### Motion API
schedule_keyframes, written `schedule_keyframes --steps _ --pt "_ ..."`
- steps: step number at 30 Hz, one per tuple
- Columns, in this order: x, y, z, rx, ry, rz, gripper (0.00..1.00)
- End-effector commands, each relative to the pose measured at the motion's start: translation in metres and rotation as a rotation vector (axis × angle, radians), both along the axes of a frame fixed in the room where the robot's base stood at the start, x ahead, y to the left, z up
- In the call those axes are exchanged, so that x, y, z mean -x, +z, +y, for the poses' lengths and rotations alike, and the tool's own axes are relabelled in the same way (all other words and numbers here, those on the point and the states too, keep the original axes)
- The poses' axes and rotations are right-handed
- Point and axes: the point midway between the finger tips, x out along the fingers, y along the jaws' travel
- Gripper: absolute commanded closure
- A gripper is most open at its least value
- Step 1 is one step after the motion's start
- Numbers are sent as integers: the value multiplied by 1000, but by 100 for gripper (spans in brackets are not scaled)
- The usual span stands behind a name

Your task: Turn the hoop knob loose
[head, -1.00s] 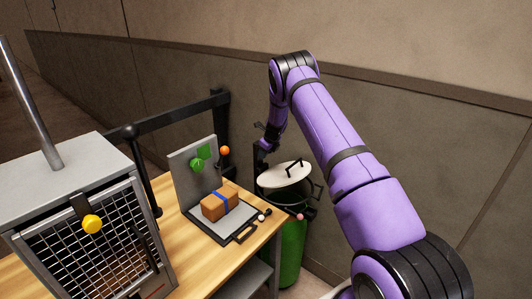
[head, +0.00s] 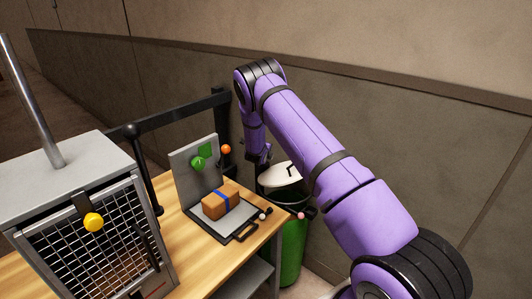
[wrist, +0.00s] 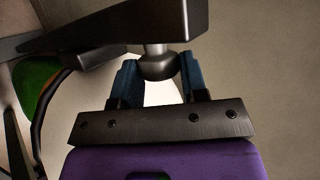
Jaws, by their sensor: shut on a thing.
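The hoop knob (wrist: 158,68) is a dark grey rounded knob on a short, lighter shaft below a dark bar (wrist: 120,27) in the wrist view. My gripper (wrist: 159,60) has its blue fingers on both sides of the knob and is shut on it. In the head view my gripper hangs beside the white lid (head: 283,174) of a green drum (head: 291,250). The knob cannot be made out there. The lid has a black handle, and my arm covers part of it.
A wooden table (head: 185,262) stands left of the drum. It bears a brown box (head: 212,206) with a blue band on a grey tray, and an orange ball-topped lever (head: 225,149). A grey cage with a yellow knob (head: 93,222) stands at the left. A wall is close behind.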

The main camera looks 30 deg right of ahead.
Motion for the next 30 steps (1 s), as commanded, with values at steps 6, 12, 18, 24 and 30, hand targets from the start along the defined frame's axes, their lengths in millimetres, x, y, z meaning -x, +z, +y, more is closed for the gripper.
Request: schedule_keyframes --steps 6,12,18,24,30 --pt "1 -4 2 167 1 -59 84" --pt "1 -5 1 281 1 -100 84" --pt "1 -5 2 347 1 -126 84" --pt "0 -5 2 376 2 -136 84" --pt "0 -5 1 380 2 -137 84"
